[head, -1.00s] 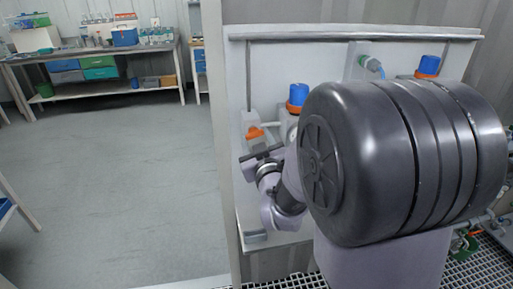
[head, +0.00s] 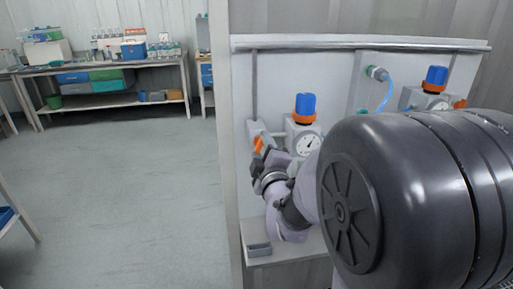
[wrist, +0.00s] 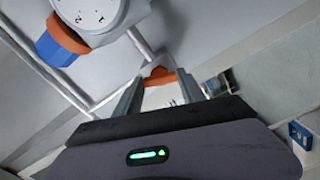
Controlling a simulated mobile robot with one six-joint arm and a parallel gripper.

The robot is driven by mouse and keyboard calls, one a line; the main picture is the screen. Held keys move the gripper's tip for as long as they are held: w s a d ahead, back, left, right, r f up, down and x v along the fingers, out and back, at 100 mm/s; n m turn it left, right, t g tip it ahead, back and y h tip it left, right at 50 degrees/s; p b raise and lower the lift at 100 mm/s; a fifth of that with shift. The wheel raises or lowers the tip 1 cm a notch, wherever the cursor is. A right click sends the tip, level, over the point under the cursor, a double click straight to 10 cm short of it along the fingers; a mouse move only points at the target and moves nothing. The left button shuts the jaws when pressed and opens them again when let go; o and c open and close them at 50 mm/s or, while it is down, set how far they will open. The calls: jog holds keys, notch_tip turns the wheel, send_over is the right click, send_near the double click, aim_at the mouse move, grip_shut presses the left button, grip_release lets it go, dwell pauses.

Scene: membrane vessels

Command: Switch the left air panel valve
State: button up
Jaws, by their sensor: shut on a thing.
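The left air panel valve has an orange handle (head: 259,144) on a pale body at the left end of the wall panel (head: 345,78). My gripper (head: 266,152) is at this handle, its fingers partly hidden in the head view by my wrist. In the wrist view the orange handle (wrist: 160,77) lies between the tips of the two grey fingers of my gripper (wrist: 160,92), which are shut on it. In the head view the handle stands steeply tilted.
A regulator with a blue knob (head: 305,104) and round gauge is just right of the valve; a second blue-knobbed regulator (head: 435,78) is farther right. A small grey tray (head: 259,249) sits on the ledge below. The floor to the left is clear up to a workbench (head: 105,80).

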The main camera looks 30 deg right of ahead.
jog(key=shift+r+n, duration=0.15)
jog(key=shift+n, duration=0.85)
jog(key=o, duration=1.4)
jog(key=shift+w, duration=0.1)
jog(key=shift+c, duration=0.2)
